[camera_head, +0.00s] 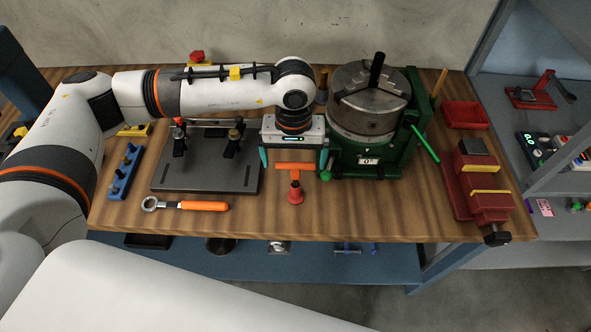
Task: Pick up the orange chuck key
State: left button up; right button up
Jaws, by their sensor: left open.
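The orange chuck key (295,178) stands near the front middle of the wooden tabletop, with an orange crossbar on top and a red lower part. My left gripper (293,161) reaches in from the upper left and points down over the key. Its two teal fingers are spread wide, one to each side of the crossbar, with gaps seen between. I cannot tell how far the fingertips are above the tabletop. My right gripper is not in view.
A green rotary table with a grey chuck (368,105) stands close right of the key. A dark plate (205,178) and an orange-handled wrench (190,205) lie left. A red vise (478,190) and red bin (466,114) are at right. Bare wood (360,215) lies in front.

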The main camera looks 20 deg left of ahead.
aim_at(296, 164)
pick_arm(q)
jog(key=f, duration=0.1)
jog(key=f+p, duration=0.1)
jog(key=f, duration=0.1)
jog(key=shift+s+d+f, duration=0.1)
jog(key=shift+d, duration=0.1)
jog(key=shift+f, duration=0.2)
jog(key=c, duration=1.2)
jog(key=shift+c, duration=0.2)
